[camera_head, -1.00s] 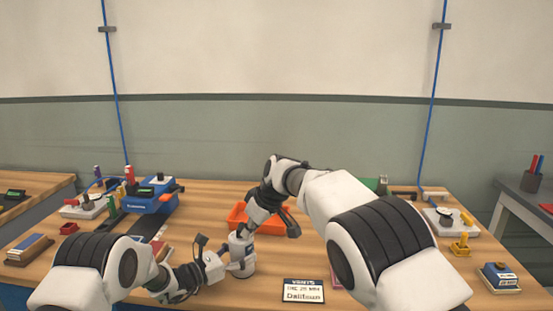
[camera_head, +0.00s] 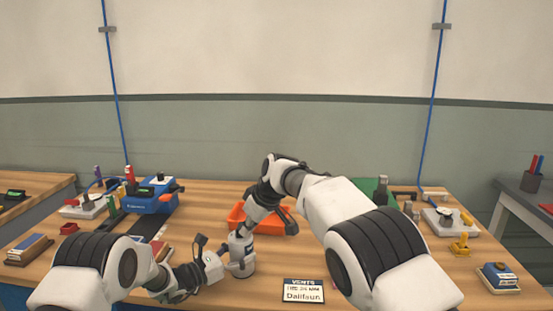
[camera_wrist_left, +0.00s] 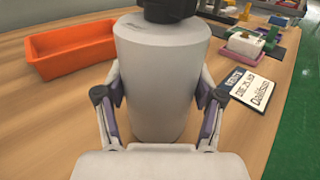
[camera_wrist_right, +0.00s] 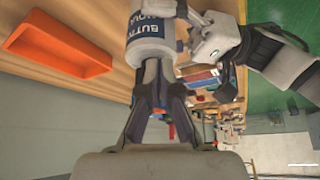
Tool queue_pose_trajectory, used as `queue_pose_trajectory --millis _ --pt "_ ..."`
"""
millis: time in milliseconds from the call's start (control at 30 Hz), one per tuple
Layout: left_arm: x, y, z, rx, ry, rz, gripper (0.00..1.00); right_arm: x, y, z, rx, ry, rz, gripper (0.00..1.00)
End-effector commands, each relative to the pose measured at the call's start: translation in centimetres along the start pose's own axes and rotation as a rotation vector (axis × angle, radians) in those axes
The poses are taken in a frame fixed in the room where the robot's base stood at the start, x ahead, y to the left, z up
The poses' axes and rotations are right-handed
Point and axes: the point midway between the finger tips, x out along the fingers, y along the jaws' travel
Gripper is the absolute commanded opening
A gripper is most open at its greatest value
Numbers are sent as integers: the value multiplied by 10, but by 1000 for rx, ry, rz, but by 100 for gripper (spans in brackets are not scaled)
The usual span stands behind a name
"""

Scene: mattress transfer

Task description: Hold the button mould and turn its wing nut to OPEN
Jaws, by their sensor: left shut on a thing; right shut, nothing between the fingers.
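The button mould (camera_head: 243,262) is a pale grey upright cylinder on the table, in the head view's lower middle. My left gripper (camera_head: 230,264) is shut around its side, with one finger on each flank in the left wrist view (camera_wrist_left: 158,100). In the right wrist view the mould (camera_wrist_right: 150,48) shows a blue and white label with partly cut-off lettering. My right gripper (camera_wrist_right: 158,68) is shut and empty, its fingertips close at the mould's top end. The wing nut is not discernible; my right gripper covers the mould's top in the head view.
An orange tray (camera_head: 270,226) stands just behind the mould. A dark-framed label card (camera_head: 303,291) lies to its right. A blue device (camera_head: 152,201) stands at the back left, and a yellow part (camera_head: 460,245) is at the right. Bare wood lies around the mould.

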Motion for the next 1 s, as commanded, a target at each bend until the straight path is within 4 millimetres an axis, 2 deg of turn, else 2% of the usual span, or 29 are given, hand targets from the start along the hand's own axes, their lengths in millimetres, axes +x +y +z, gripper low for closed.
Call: queue_pose_trajectory --millis 433,1000 --pt "2 -2 2 7 -4 -8 1 0 3 -1 0 3 2 0" --pt "1 -1 2 5 -3 -5 1 0 20 -1 0 4 2 0"
